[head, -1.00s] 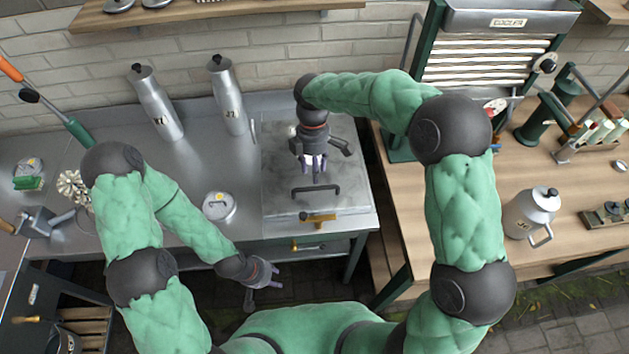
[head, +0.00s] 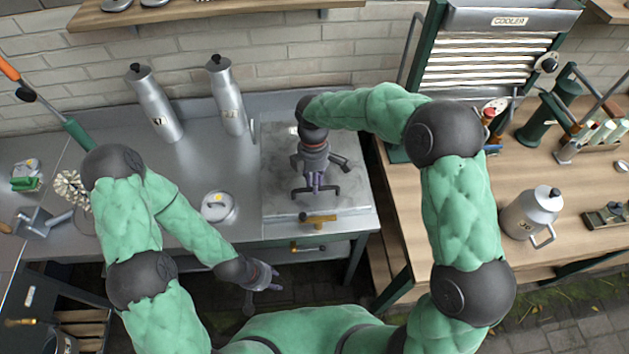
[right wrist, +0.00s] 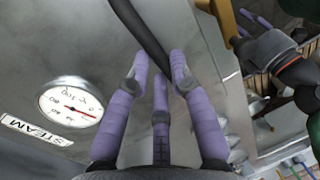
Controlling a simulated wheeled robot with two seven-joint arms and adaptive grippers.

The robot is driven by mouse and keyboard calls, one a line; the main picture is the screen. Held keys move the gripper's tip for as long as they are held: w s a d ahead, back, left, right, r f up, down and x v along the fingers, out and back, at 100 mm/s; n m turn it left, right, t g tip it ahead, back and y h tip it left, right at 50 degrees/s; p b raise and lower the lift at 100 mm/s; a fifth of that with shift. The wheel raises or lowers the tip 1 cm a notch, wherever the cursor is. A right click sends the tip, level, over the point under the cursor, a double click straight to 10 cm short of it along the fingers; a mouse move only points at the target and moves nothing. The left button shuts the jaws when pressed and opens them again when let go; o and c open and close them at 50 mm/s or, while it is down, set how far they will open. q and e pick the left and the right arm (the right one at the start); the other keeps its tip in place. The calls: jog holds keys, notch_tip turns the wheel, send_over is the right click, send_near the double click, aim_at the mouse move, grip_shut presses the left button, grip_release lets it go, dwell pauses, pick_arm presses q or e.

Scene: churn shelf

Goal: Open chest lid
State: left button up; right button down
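The chest (head: 350,212) has a flat grey lid (head: 280,170), which lies shut. A dark bar handle (head: 334,192) stands on the lid near its front edge, and a brass latch (head: 318,217) sits at the front. My right gripper (head: 315,187) is down at the handle. In the right wrist view my right gripper's purple fingers (right wrist: 160,70) are spread apart, with the dark handle (right wrist: 140,30) running between their tips. Contact is not clear. My left gripper (head: 268,282) hangs empty in front of the counter; its finger opening is too small to judge.
Two metal churns (head: 155,105) (head: 228,97) stand on the counter left of the chest. The wooden table (head: 480,200) on the right holds a metal jug (head: 532,212). A steam gauge (right wrist: 72,104) shows in the right wrist view.

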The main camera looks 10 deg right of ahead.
jog(key=shift+w+r+p, duration=0.2)
jog(key=shift+r+p, duration=0.55)
jog(key=shift+p, duration=0.15)
jog(key=w+r+g+p, duration=0.1)
jog(key=w+r+p, duration=0.8)
jog(key=r+p, duration=0.4)
jog(key=shift+v, duration=0.8)
